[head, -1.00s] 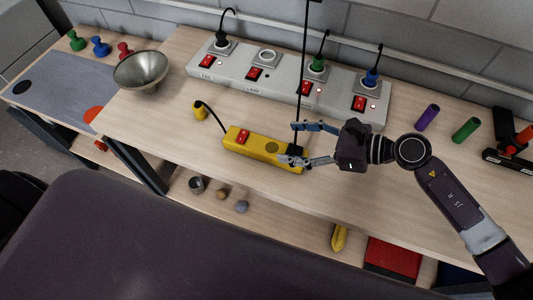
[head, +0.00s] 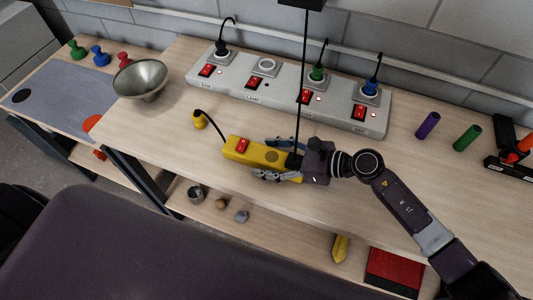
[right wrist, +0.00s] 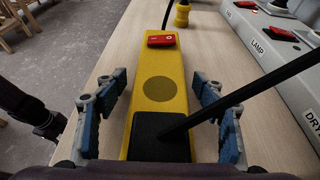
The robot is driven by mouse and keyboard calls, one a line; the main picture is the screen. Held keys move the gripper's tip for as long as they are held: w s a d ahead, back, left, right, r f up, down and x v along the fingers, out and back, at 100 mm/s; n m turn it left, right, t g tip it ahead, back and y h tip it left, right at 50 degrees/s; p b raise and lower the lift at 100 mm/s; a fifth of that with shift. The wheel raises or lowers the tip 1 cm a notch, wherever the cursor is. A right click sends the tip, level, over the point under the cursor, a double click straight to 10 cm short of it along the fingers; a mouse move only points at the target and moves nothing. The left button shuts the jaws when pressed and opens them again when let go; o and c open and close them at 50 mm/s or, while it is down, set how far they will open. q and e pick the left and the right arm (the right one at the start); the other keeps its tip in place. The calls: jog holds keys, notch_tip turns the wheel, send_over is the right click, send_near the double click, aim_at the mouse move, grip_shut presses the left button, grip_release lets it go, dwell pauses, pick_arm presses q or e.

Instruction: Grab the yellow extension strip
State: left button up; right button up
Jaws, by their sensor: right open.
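The yellow extension strip (head: 243,149) lies on the wooden table in front of the grey socket panel. It has a red switch, a dark round socket and a black plug at its right end with a cord rising upward. My right gripper (head: 269,158) is open, its blue-padded fingers on either side of the strip's right part. In the right wrist view the strip (right wrist: 160,72) runs between the open fingers (right wrist: 160,120), with gaps showing on both sides.
The grey socket panel (head: 282,95) stands behind the strip. A yellow plug (head: 199,119) on a black cord lies left of it, and a metal bowl (head: 141,78) stands farther left. Purple (head: 428,125) and green (head: 466,138) cylinders stand at the right. The table's front edge is close.

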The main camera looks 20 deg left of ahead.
jog(key=shift+a+f, duration=0.15)
jog(key=shift+a, duration=0.1)
jog(key=c, duration=1.4)
jog(key=shift+c, duration=0.6)
jog(key=shift+r, duration=0.25)
